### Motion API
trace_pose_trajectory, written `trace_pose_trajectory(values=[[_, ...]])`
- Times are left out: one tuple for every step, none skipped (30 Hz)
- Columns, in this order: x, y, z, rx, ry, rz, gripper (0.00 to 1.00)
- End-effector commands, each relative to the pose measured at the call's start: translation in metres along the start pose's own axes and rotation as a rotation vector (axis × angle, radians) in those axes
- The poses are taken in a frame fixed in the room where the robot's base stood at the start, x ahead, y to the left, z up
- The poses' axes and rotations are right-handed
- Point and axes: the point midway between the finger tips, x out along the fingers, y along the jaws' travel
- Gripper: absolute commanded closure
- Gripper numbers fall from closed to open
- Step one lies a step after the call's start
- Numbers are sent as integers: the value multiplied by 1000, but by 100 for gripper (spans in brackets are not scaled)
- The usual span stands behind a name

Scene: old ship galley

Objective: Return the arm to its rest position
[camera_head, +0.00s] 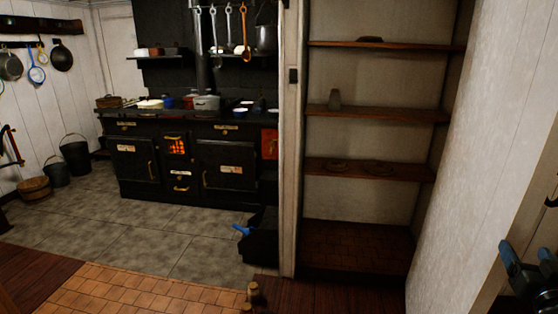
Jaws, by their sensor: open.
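My gripper (530,265) shows at the lower right edge of the head view, dark with a blue-grey part, and is cut off by the frame. It is open, and I see nothing held in it. It is in front of the pale wall and brown wood edge at the right. Most of my arm is out of view.
A pale wall (479,140) stands close at the right. Wooden shelves (385,113) with a few small items are in the middle. A black stove (225,160) with pots stands at the back left. A black scuttle (262,235) sits by the post. The grey floor (130,225) is open.

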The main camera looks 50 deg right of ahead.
Motion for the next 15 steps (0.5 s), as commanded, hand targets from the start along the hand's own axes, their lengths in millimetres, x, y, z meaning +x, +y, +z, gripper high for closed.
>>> trace_pose_trajectory(values=[[-1,-4,1,-3,-3,-11,30],[-2,-8,2,-8,-6,-24,30],[-5,-17,4,-18,-12,-49,30],[-9,-26,6,-28,-18,-75,30],[-13,-38,9,-37,-26,-110,30],[-21,-56,14,-56,-37,-163,30],[-29,-71,18,-72,-47,-210,30],[-38,-87,22,-86,-57,-261,30],[-54,-109,28,-107,-71,-334,30],[-67,-125,32,-121,-81,-390,30],[-81,-141,36,-134,-91,-446,30],[-101,-159,40,-152,-103,-520,30],[-117,-172,43,-162,-111,-575,30],[-134,-184,46,-172,-120,-628,30],[-158,-199,49,-183,-131,-700,30]])
